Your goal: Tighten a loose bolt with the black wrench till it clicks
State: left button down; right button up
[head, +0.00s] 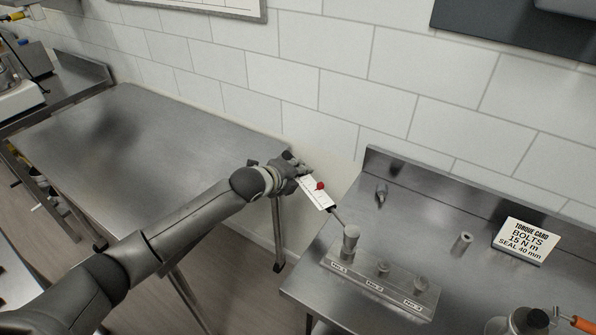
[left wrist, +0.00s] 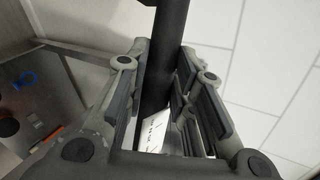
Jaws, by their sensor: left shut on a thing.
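My left gripper (head: 298,172) is shut on the black wrench (left wrist: 167,60), whose dark handle runs between the fingers in the left wrist view. A white scale plate with a red knob (head: 319,186) sits along the wrench. Its thin shaft slants down right to the tall bolt (head: 350,240) at the left position of a metal block (head: 375,290). I cannot tell whether the wrench head is seated on that bolt. Two shorter bolts, the middle one (head: 382,268) and the right one (head: 420,284), stand on the same block. My right gripper is not in view.
A torque card (head: 526,240) reads bolts 15 N m. A small metal cylinder (head: 462,242) and a small metal part (head: 382,194) rest on the bench. A black-topped container (head: 528,322) and an orange-handled tool (head: 582,324) are at the lower right. The left table (head: 140,150) is clear.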

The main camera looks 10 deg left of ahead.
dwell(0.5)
pick_arm(q)
jog(key=shift+f+b, duration=0.65)
jog(key=shift+f, duration=0.35)
jog(key=shift+w+d+r+m+h, duration=0.1)
jog(key=shift+w+d+m+h, duration=0.3)
jog(key=shift+w+d, duration=0.25)
jog(key=w+d+m+g+h, duration=0.2)
jog(key=w+d+m+h, duration=0.1)
jog(key=d, duration=0.4)
jog(key=shift+w+m+g+h, duration=0.4)
jog(key=shift+w+m, duration=0.2)
jog(key=shift+w, duration=0.1)
